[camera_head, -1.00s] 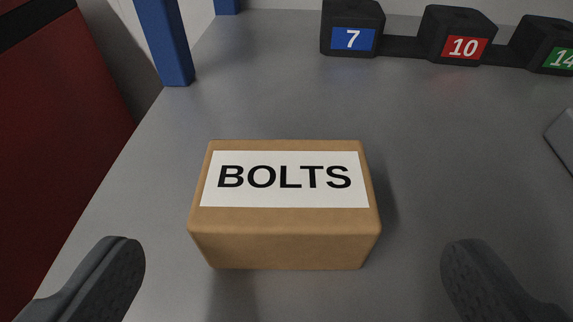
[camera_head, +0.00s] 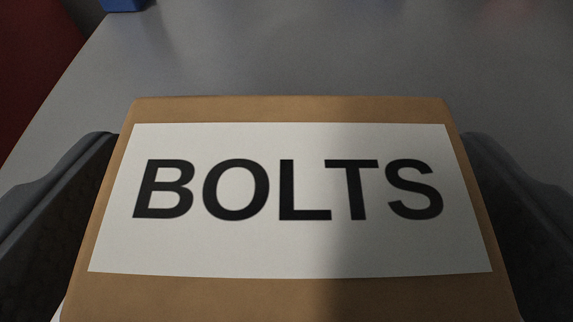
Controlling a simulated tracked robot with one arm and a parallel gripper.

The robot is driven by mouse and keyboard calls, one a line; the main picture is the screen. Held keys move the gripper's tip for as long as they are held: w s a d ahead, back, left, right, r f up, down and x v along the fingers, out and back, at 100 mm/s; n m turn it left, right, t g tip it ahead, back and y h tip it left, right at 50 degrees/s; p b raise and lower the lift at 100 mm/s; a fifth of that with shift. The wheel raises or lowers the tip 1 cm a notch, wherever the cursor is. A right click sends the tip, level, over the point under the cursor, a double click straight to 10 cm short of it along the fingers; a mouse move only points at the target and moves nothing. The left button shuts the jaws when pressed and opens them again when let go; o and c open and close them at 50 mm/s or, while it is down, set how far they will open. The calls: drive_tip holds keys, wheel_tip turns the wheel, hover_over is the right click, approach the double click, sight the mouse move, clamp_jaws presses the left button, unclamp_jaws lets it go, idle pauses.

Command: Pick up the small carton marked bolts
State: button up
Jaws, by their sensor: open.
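The small brown carton (camera_head: 290,110) fills the lower middle of the view. A white label on its top reads BOLTS in black letters. It stands on the grey bench top. My gripper (camera_head: 290,195) is open, with one dark finger to the left of the carton and the other to the right. The fingers are very near the carton's sides; the picture does not show clear contact. The carton's lower part and the finger ends are hidden.
The grey bench top (camera_head: 300,50) is clear behind the carton. The foot of a blue post (camera_head: 122,4) shows at the top left. A dark red surface (camera_head: 35,70) lies beyond the bench's left edge.

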sight(293, 201)
drive_tip(key=c, duration=1.1)
drive_tip(key=shift+r, duration=0.1)
drive_tip(key=shift+r, duration=0.55)
wheel_tip(293, 201, up, 3)
drive_tip(key=shift+s+f+p, duration=0.1)
drive_tip(key=shift+f+p, duration=0.1)
drive_tip(key=shift+p, duration=0.4)
drive_tip(key=s+d, duration=0.2)
drive_tip(key=s, duration=0.8)
drive_tip(key=shift+s+d+r+b, duration=0.2)
drive_tip(key=shift+s+b, duration=0.1)
drive_tip(key=shift+b, duration=0.15)
